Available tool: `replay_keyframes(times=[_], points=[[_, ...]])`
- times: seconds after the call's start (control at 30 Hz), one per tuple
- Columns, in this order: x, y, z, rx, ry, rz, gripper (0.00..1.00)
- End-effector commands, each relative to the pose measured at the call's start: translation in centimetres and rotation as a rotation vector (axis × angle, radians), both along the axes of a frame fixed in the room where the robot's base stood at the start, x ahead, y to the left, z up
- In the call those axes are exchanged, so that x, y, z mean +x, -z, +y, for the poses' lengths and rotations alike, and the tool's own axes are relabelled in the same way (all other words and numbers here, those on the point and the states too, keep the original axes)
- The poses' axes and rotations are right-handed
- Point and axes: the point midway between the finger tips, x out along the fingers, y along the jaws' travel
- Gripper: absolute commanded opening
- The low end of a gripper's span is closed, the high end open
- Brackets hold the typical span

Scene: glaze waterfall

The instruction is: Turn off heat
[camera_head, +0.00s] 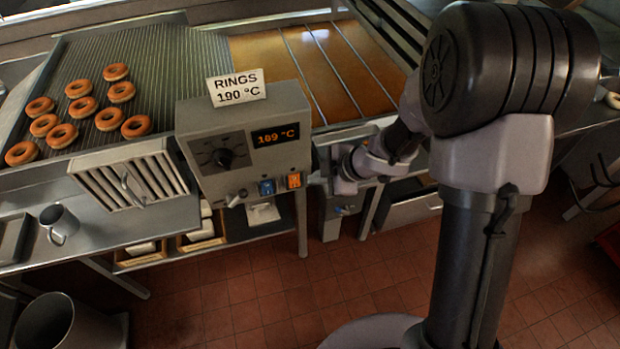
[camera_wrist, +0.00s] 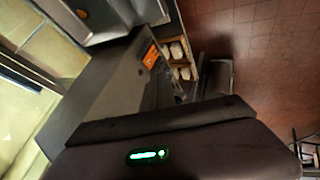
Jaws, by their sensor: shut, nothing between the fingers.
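The fryer's grey control box (camera_head: 245,150) carries a black round dial (camera_head: 224,157) and a lit orange display (camera_head: 275,135) that seems to read 189 °C. Along its lower edge are a small lever (camera_head: 236,198), a blue switch (camera_head: 266,187) and an orange switch (camera_head: 293,181). The orange switch also shows in the wrist view (camera_wrist: 150,56). My gripper (camera_head: 344,182) is shut and empty, to the right of the box and apart from the orange switch. Its fingertips are hard to make out in the wrist view.
A sign (camera_head: 237,87) reading RINGS 190 °C stands on the box. Ring doughnuts (camera_head: 83,106) lie on the rack at left, beside the oil bath (camera_head: 310,65).

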Motion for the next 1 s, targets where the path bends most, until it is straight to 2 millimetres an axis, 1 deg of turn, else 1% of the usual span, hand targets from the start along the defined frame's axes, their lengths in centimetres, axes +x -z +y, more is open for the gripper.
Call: replay_keyframes(times=[0.03,0.13,0.23,0.37,0.77,0.83,0.87,0.93,0.97,1.0], points=[[-0.1,-1.5,-0.5,0.0,0.003,-0.001,0.0],[-0.5,-2.8,-1.3,0.0,0.002,0.0,0.0],[-0.6,-3.6,-1.8,0.0,0.002,0.0,0.0],[-0.8,-3.9,-2.0,0.0,0.0,0.001,0.0],[-0.8,-3.8,-2.1,-0.001,0.001,0.0,0.0],[-0.2,-4.1,-2.4,-0.006,0.036,-0.013,0.0],[0.3,-4.4,-2.9,-0.011,0.075,-0.028,0.0],[2.1,-6.3,-5.1,-0.029,0.264,-0.085,0.0],[2.8,-7.5,-6.7,-0.03,0.387,-0.114,0.0],[2.9,-9.4,-9.2,-0.022,0.583,-0.146,0.0]])
